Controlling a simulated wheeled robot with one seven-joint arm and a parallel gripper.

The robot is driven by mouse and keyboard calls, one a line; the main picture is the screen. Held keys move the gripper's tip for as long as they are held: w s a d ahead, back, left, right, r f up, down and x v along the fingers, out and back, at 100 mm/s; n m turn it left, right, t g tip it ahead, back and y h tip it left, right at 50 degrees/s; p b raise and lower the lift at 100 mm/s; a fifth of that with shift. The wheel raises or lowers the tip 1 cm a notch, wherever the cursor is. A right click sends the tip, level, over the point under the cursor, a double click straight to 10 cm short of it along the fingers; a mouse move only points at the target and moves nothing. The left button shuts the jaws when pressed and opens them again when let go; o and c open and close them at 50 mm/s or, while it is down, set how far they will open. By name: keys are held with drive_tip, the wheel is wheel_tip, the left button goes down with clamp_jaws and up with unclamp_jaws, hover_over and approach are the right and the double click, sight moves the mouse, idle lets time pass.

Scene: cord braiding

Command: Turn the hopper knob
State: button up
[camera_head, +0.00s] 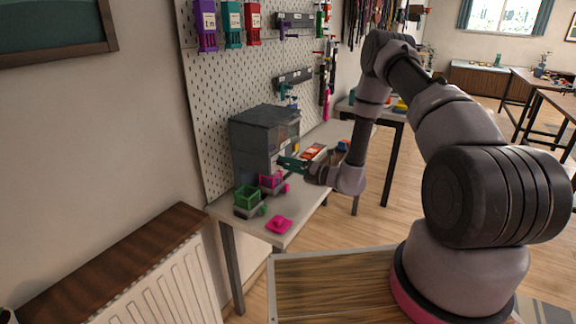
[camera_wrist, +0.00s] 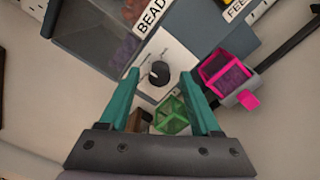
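The hopper (camera_head: 264,140) is a grey box with a clear front window, standing on the workbench against the pegboard. In the wrist view its body (camera_wrist: 185,22) carries a "BEAD" label. Its knob (camera_wrist: 159,73) is black and round with a pale pointer mark, on a white dial plate. My gripper (camera_wrist: 161,78) has two teal fingers, spread apart with a gap between them. The knob shows between and just beyond the fingertips; I cannot tell whether they touch it. In the head view my gripper (camera_head: 290,163) is at the hopper's front, and the knob cannot be made out there.
A green bin (camera_head: 249,200) and a magenta bin (camera_head: 272,183) stand close by the hopper. A magenta piece (camera_head: 279,225) lies near the bench's front end. A red-and-white item (camera_head: 313,152) lies behind my gripper. The pegboard (camera_head: 250,75) rises behind the bench.

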drive_tip(key=v, duration=1)
drive_tip(key=shift+s+d, duration=0.25)
drive_tip(key=shift+d, duration=0.05)
drive_tip(key=s+a+r+n+g+h, duration=0.1)
drive_tip(key=s+a+r+n+g, duration=0.1)
drive_tip(key=s+r+n+g, duration=0.35)
drive_tip(key=s+a+r+n+g, duration=0.1)
drive_tip(key=s+r+n+g, duration=0.1)
drive_tip(key=r+n, duration=0.7)
drive_tip(key=s+a+r+n+g+h, duration=0.15)
drive_tip(key=s+r+n+g, duration=0.25)
drive_tip(key=r, duration=0.6)
drive_tip(key=s+d+r+n+t+h, duration=0.8)
drive_tip(key=s+d+r+n+h, duration=0.2)
drive_tip(key=s+d+r+n, duration=0.2)
drive_tip(key=s+r+n, duration=0.2)
drive_tip(key=s+r, duration=0.1)
drive_tip(key=r, duration=0.1)
